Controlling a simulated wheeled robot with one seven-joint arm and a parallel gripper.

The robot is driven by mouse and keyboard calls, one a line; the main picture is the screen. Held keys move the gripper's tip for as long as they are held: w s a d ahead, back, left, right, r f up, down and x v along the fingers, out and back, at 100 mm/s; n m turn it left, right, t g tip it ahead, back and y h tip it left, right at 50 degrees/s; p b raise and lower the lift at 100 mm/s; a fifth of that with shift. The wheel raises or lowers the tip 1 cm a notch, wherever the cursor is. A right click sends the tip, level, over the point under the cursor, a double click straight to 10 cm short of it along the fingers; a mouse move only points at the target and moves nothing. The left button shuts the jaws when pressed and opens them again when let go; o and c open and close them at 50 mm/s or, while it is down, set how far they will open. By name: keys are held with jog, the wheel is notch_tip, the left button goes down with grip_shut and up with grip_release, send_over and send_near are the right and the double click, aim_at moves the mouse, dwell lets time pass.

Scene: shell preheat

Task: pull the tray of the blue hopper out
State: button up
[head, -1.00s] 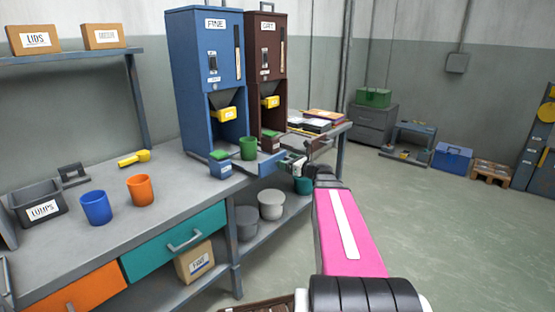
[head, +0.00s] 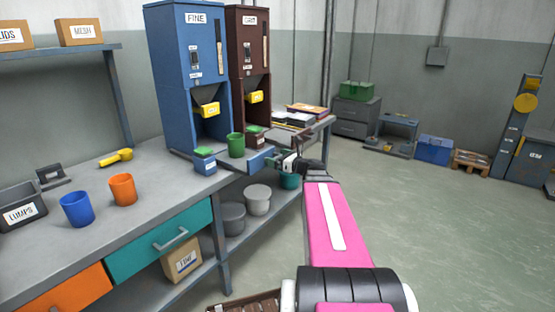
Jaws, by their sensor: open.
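The blue hopper (head: 192,75), labelled FINE, stands on the workbench beside a brown hopper (head: 249,60). Its blue tray (head: 261,160) shows low at the front, its end face toward the bench's right edge. A green cup (head: 236,145) stands at the hopper's foot; I cannot tell whether it is on the tray. My gripper (head: 281,161) is open, just right of the tray's end. The fingers are small in view, and I cannot tell whether they touch the tray. I see nothing held.
A small blue box with a green top (head: 205,160) stands left of the tray. A blue cup (head: 77,209), an orange cup (head: 122,189) and a yellow scoop (head: 116,158) are on the bench (head: 165,200). Grey pots (head: 257,199) sit below.

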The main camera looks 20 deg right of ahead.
jog(key=v, duration=1.1)
jog(key=shift+a, duration=0.15)
jog(key=s+a+f+n+g+h, duration=0.1)
jog(key=s+a+f+n+g, duration=0.1)
jog(key=a+f+n+g, duration=0.8)
jog(key=s+a+f+n+g+h, duration=0.2)
jog(key=s+a+f+n+h, duration=0.2)
jog(key=n, duration=0.5)
jog(key=s+a+f+n+g+h, duration=0.2)
jog(key=s+a+f+n+h, duration=0.2)
jog(key=f+n, duration=0.5)
jog(key=shift+s+a+n+g+h, duration=0.3)
jog(key=shift+s+a+n+h, duration=0.15)
jog(key=shift+h, duration=0.35)
jog(key=shift+w+a+f, duration=0.1)
